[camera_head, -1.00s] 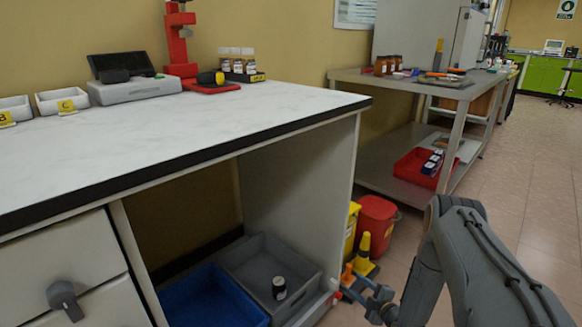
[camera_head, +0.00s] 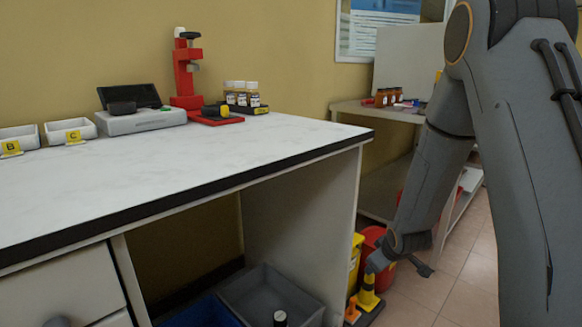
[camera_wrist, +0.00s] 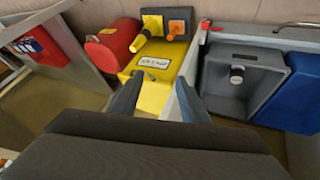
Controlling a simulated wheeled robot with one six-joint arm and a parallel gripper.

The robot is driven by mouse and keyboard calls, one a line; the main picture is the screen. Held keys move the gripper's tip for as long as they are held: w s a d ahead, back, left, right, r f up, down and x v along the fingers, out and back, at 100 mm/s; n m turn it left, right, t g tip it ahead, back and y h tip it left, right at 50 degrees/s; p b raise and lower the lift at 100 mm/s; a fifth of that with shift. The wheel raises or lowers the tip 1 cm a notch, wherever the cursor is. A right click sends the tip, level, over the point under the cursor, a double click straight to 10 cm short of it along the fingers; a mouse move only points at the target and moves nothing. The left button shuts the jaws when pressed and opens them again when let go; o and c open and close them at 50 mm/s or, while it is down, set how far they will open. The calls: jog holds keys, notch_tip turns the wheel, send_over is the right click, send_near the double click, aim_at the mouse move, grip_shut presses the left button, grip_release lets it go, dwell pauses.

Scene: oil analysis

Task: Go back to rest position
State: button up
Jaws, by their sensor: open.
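My gripper (camera_wrist: 158,98) is open and empty. In the wrist view its two dark fingers point over a yellow bin (camera_wrist: 152,72), with a gap between them. In the head view my arm comes down on the right, and my gripper is low beside the bench end, near the yellow and red bins; its fingertips are hard to make out there. A small dark bottle with a pale cap (camera_wrist: 237,72) stands in the grey crate (camera_wrist: 245,105), to the right of my gripper in the wrist view. Its top also shows in the head view (camera_head: 280,318).
The white workbench (camera_head: 200,165) holds a red stand (camera_head: 187,75), several capped bottles (camera_head: 242,96) and labelled trays (camera_head: 68,131). A blue crate (camera_wrist: 303,95) adjoins the grey one. A red bin (camera_wrist: 113,42) and a yellow-orange stand (camera_wrist: 165,25) are close by. Floor is clear at right.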

jog(key=s+a+r+m+g, duration=0.25)
jog(key=s+r, duration=0.35)
jog(key=s, duration=0.6)
jog(key=s+a+r+m+g, duration=0.2)
jog(key=s+a+r+m, duration=0.3)
jog(key=s, duration=0.7)
jog(key=s+a+r+n+g, duration=0.1)
jog(key=s+a+n, duration=0.3)
jog(key=s+a, duration=0.45)
jog(key=s+a+r+n+g, duration=0.15)
jog(key=s+a+n, duration=0.35)
jog(key=a, duration=0.7)
jog(key=d+r+m+p, duration=0.4)
jog(key=d+r+p, duration=0.6)
jog(key=r+p, duration=0.3)
jog(key=d+r+m+p, duration=0.4)
jog(key=d+r+p, duration=0.7)
jog(key=r+p, duration=0.2)
jog(key=shift+s+d+r+p, duration=0.2)
jog(key=shift+s+r+p, duration=0.1)
jog(key=shift+p, duration=0.95)
jog(key=shift+c, duration=0.2)
